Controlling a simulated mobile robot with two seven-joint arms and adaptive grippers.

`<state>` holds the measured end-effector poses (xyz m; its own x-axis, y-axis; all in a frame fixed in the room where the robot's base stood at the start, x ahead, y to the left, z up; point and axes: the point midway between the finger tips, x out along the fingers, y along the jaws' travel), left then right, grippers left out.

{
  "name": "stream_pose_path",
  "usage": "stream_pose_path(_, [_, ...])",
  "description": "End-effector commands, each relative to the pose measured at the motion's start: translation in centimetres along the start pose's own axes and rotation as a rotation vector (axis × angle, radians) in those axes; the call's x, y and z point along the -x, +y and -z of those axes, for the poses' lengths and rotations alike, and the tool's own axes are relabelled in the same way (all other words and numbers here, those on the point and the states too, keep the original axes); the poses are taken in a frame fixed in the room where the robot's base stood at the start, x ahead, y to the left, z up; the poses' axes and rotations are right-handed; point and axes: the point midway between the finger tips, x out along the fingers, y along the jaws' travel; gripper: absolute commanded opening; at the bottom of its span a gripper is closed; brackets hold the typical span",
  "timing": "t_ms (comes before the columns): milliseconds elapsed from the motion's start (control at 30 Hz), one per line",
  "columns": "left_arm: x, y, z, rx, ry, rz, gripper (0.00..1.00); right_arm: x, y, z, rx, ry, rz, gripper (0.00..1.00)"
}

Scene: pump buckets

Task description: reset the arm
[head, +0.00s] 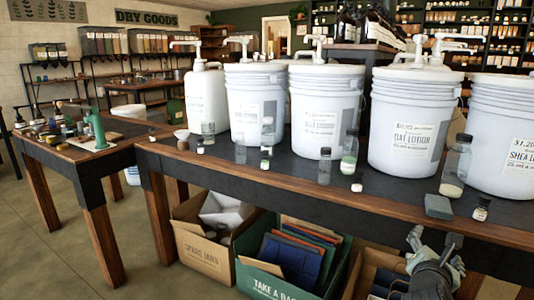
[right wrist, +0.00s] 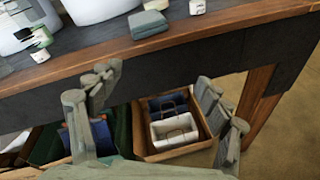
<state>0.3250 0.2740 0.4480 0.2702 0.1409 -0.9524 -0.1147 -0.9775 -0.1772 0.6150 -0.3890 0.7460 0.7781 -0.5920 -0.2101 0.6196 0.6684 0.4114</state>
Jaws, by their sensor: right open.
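My right gripper (head: 434,242) is at the lower right of the head view, in front of the table's front edge and below the tabletop. Its fingers are spread and nothing is between them. In the right wrist view the open gripper (right wrist: 157,84) faces the dark table apron, with one finger on each side. The forearm comes up from the bottom edge of the head view. My left gripper is not in view.
White pump buckets (head: 412,125) line the table (head: 290,190). A grey block (head: 438,206), a small jar (head: 481,209) and a clear bottle (head: 455,165) stand near its front edge. Boxes, including a green one (head: 262,279), sit below. Open floor (head: 150,265) lies left.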

Motion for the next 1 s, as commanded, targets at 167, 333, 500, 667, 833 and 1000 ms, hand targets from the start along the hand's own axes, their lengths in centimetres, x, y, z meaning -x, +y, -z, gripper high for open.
stream_pose_path(167, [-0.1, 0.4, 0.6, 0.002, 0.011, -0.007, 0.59, 2.7, -5.4, 9.1, -0.447, 0.218, 0.122, 0.78])
stream_pose_path(333, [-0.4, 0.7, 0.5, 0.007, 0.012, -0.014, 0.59, 8.2, -11.9, 18.4, -0.970, 0.389, 0.412, 0.78])
stream_pose_path(500, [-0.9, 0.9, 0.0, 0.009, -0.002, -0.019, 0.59, 15.5, -17.9, 25.5, -1.415, 0.412, 0.806, 0.78])
stream_pose_path(667, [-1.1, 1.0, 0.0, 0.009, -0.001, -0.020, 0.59, 20.8, -21.4, 28.9, -1.659, 0.335, 1.090, 0.78])
stream_pose_path(833, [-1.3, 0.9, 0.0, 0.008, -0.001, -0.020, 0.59, 22.8, -22.5, 29.9, -1.747, 0.283, 1.204, 0.78])
stream_pose_path(1000, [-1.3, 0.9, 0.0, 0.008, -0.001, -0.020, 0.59, 22.8, -22.5, 29.9, -1.747, 0.283, 1.204, 0.78])
